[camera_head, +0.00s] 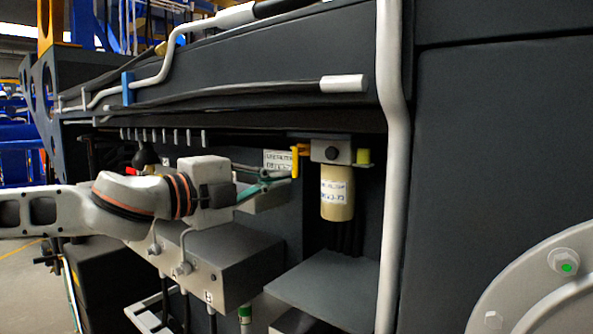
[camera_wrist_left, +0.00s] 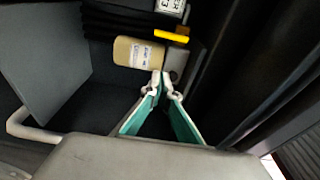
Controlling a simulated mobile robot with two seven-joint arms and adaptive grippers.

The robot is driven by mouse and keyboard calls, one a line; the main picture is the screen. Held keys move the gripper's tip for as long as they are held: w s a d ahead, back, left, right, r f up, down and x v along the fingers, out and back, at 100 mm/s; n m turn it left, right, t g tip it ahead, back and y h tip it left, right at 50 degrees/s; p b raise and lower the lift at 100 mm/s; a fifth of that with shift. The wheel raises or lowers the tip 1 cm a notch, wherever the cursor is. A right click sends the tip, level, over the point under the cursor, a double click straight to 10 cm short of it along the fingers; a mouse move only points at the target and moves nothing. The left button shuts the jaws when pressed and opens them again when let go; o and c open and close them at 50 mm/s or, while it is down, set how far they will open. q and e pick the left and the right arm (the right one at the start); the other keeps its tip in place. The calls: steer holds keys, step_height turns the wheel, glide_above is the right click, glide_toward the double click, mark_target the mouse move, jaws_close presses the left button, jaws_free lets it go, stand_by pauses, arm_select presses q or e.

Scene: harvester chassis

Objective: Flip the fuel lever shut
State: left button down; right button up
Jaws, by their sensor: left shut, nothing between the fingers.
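The yellow fuel lever (camera_head: 296,160) is at the left side of the grey filter head (camera_head: 331,151), with its arm hanging down. It shows as a yellow bar in the left wrist view (camera_wrist_left: 171,36). The cream filter canister (camera_head: 337,198) with a white label hangs under the head; it also shows in the left wrist view (camera_wrist_left: 138,54). My left gripper (camera_head: 287,176) comes in from the left, with its teal fingers shut and empty. In the head view its tips look close to the lever's lower end; contact cannot be told. My right gripper is out of view.
A white label plate (camera_head: 279,161) is behind my fingers. A grey box (camera_head: 222,262) with fittings is below my left wrist, and a grey shelf (camera_head: 325,285) is below the canister. A thick pale pipe (camera_head: 393,170) runs down to the right of the canister.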

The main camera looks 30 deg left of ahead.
arm_select(q)
steer(key=b+x, duration=0.2)
steer(key=x, duration=0.7)
steer(key=shift+w+f, duration=0.15)
steer(key=shift+w, duration=0.15)
steer(key=a+p, duration=0.1)
steer(key=a, duration=0.2)
steer(key=shift+s+a, duration=0.15)
steer(key=shift+a, duration=0.25)
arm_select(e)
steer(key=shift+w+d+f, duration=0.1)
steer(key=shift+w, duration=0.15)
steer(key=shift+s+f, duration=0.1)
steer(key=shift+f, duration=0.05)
arm_select(q)
steer(key=shift+a+m+p, duration=0.15)
steer(key=shift+m+p, duration=0.25)
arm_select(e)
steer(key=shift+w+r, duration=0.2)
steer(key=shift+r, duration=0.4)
